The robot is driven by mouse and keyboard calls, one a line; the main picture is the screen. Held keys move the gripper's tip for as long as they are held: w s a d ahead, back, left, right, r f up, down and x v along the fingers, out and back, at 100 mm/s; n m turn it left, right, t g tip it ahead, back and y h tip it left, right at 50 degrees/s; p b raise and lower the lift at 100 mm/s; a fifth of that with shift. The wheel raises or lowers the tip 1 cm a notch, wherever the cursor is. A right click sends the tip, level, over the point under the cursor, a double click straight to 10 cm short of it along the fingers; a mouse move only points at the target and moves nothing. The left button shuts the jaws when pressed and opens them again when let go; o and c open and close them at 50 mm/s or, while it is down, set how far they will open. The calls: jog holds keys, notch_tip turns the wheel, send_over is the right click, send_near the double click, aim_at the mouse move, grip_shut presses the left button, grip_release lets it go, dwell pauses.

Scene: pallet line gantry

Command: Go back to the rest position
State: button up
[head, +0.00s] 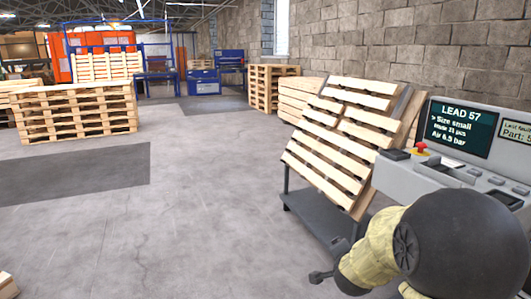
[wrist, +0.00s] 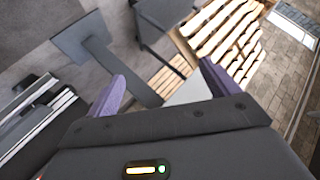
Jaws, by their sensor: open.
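My gripper shows in the wrist view (wrist: 162,84) with its two purple fingers spread wide apart. It is open, and nothing is held between the fingers. In the head view my arm reaches in from the lower right, with a dark round joint and a yellowish sleeve, in front of the control console (head: 408,176). The fingers cannot be made out clearly there. The console has a lit screen (head: 461,128) reading "LEAD 57" and a red button (head: 421,148).
A wooden pallet (head: 335,135) leans tilted on a dark cart (head: 312,222) just left of the console. It also shows in the wrist view (wrist: 228,38). A pallet stack (head: 77,113) stands at the left. The grey floor (head: 190,215) in the middle is clear.

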jog(key=s+a+f+n+g+y, duration=0.1)
jog(key=s+a+f+n+g, duration=0.2)
jog(key=s, duration=0.4)
jog(key=s+a+f+n+g+y, duration=0.1)
jog(key=s+a+n+g, duration=0.1)
jog(key=s+n, duration=0.45)
jog(key=s+a+f+n+g+y, duration=0.2)
jog(key=s+n+g, duration=0.15)
jog(key=s, duration=0.35)
jog(key=w+p+v, duration=0.3)
jog(key=p+v, duration=1.5)
jog(key=p, duration=0.1)
jog(key=w+a+r+p+v, duration=0.1)
jog(key=w+p+v, duration=0.3)
jog(key=p+v, duration=1.5)
jog(key=shift+s+r+p, duration=0.15)
jog(key=shift+r+p, duration=0.25)
jog(key=shift+r, duration=0.2)
